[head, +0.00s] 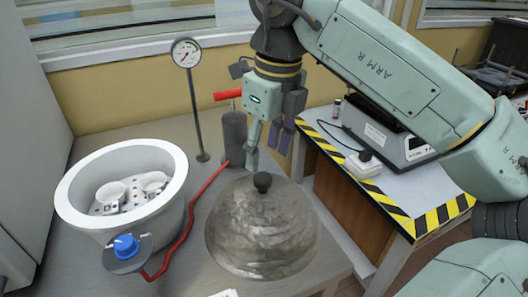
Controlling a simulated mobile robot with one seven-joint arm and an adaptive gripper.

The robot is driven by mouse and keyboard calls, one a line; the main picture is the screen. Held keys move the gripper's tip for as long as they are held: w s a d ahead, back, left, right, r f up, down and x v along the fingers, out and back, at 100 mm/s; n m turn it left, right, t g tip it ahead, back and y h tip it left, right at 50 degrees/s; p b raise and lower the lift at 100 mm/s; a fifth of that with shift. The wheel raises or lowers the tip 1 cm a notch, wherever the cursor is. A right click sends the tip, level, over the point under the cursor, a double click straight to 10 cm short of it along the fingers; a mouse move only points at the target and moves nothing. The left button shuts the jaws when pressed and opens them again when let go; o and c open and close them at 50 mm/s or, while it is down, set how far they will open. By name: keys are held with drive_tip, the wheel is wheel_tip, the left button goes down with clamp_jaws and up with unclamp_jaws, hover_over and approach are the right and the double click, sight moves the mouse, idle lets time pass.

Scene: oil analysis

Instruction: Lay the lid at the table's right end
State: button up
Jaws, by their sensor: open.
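The lid (263,232) is a domed, mottled metal cover with a black knob (262,182) on top. It lies dome up near the right end of the grey metal table (185,265). My gripper (265,160) points down just above and behind the knob, with its fingers apart and nothing between them. In this view one fingertip comes close to the knob; I cannot tell whether it touches.
A white round vessel (72,200) stands open at left, with small white cups inside. A blue knob (125,245), red hose (190,215), dark cylinder (233,135) and gauge (186,54) are nearby. A separate bench with striped edging (425,222) stands right.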

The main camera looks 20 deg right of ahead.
drive_tip(key=r, duration=0.1)
drive_tip(key=r+p, duration=0.1)
drive_tip(key=r, duration=0.1)
drive_tip(key=r+p, duration=0.1)
drive_tip(key=shift+s+d+r, duration=0.15)
drive_tip(key=shift+s+r, duration=0.1)
